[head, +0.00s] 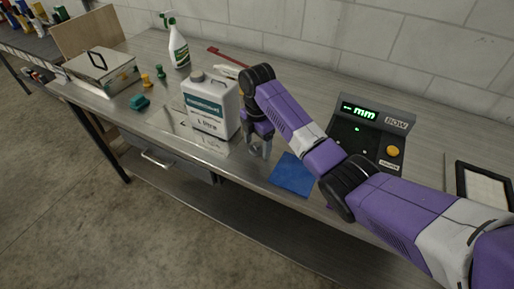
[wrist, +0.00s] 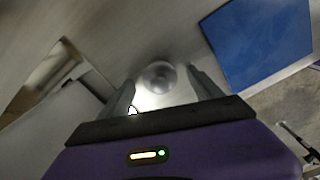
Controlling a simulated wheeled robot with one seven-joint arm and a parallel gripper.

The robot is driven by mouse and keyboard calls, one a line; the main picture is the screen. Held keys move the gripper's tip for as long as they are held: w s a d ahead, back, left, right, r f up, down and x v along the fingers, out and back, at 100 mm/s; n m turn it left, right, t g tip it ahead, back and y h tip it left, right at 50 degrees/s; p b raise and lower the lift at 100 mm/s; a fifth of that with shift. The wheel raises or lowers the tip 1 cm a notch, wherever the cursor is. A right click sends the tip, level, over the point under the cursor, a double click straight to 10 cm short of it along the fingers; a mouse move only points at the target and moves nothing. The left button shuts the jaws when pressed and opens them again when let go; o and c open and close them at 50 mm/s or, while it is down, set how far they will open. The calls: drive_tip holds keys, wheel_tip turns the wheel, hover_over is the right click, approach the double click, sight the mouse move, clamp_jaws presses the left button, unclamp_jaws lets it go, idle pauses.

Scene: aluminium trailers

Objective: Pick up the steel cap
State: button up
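A round, shiny steel cap (wrist: 158,76) shows in the wrist view, between and just beyond the fingertips. My gripper (head: 260,150) points down at the bench beside the white jug in the head view. Its two grey fingers are spread apart, with a gap visible on each side of the cap, so it is open and holds nothing. I cannot tell how far the fingertips are above the bench. In the head view I cannot make out the cap; my gripper seems to hide it.
A white jug (head: 210,106) stands close left of my gripper. A blue cloth (head: 292,175) lies to its right; it also shows in the wrist view (wrist: 258,42). A display box (head: 370,133) stands further right. A spray bottle (head: 179,48) and a metal case (head: 103,70) are left.

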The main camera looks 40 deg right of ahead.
drive_tip(key=c, duration=1.4)
drive_tip(key=shift+r, duration=0.2)
